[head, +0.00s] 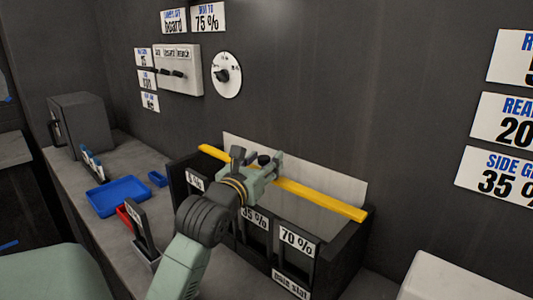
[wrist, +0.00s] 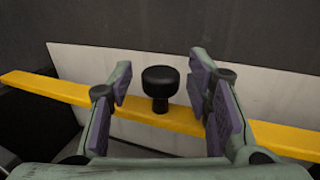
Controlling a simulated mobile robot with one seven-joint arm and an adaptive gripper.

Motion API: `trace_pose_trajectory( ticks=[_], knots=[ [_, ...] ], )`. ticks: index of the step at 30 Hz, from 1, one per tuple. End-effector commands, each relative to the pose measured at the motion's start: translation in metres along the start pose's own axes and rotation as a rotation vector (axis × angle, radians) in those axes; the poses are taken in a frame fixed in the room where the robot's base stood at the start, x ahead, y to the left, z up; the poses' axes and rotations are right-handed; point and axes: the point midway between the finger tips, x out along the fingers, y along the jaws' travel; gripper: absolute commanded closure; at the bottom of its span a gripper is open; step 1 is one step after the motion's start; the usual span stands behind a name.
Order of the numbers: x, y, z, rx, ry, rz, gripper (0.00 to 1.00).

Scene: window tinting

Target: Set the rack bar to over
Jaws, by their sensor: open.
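The rack bar (head: 322,197) is a long yellow bar lying across the top of a dark rack (head: 348,241) with slots. A black knob (wrist: 160,82) stands up from the bar in the wrist view, and the bar (wrist: 45,87) runs behind and to both sides of it. My gripper (wrist: 163,98) is open, with one finger on each side of the knob and a gap on both sides. In the head view my gripper (head: 262,162) is over the middle of the bar and hides part of it.
Labels such as a 70 % card (head: 297,240) mark the rack's slots. A blue tray (head: 118,197) and a grey box (head: 82,122) stand on the counter to the left. A switch panel (head: 178,71) and a round dial (head: 226,75) are on the wall behind.

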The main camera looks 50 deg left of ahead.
Motion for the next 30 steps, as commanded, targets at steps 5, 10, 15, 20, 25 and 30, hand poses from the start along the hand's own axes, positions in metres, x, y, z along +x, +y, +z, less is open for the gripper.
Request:
trace_pose_trajectory(
  ticks=[5,10,15,20,25,30],
  knots=[
    [-0.0013,-0.0022,0.0007,0.0,-0.001,0.001,0.55],
    [-0.0014,-0.0025,0.0004,0.001,-0.001,0.002,0.55],
    [-0.0014,-0.0024,0.0003,0.001,-0.001,0.002,0.56],
    [-0.0013,-0.0024,0.0003,0.001,-0.001,0.002,0.67],
    [-0.0013,-0.0023,0.0003,0.001,-0.001,0.002,0.78],
    [-0.0013,-0.0023,0.0003,0.001,-0.001,0.002,0.89]
  ],
)
